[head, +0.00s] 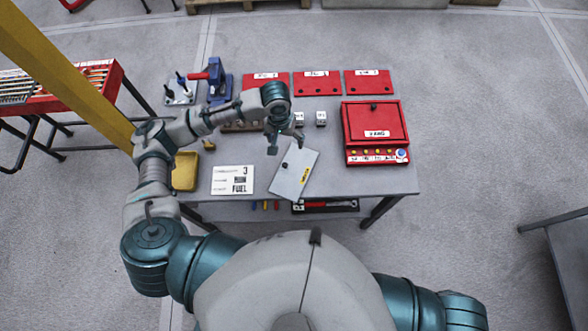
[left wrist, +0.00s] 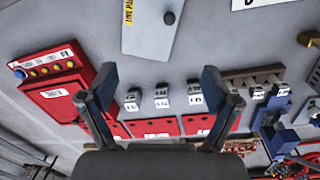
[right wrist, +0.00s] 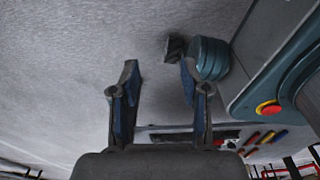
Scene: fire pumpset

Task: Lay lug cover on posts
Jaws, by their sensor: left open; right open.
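A flat grey plate (head: 294,174) with a black knob and a yellow label lies tilted on the table; it looks like the lug cover. It also shows in the left wrist view (left wrist: 155,28), cut off at the top edge. My left gripper (head: 285,142) is open and empty, just behind the plate in the head view. I cannot tell its height above the table. A small grey plate with upright black-topped pins (head: 180,90) stands at the back left; whether these are the posts is unclear. My right gripper (right wrist: 158,75) is open and empty, with floor beyond it.
The grey table (head: 390,182) holds a red box (head: 376,130), a blue vise (head: 219,82), three red plates along the back, small grey blocks (head: 321,118), a yellow tray (head: 185,171) and a white FUEL card (head: 233,180). A yellow beam (head: 65,65) crosses the left.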

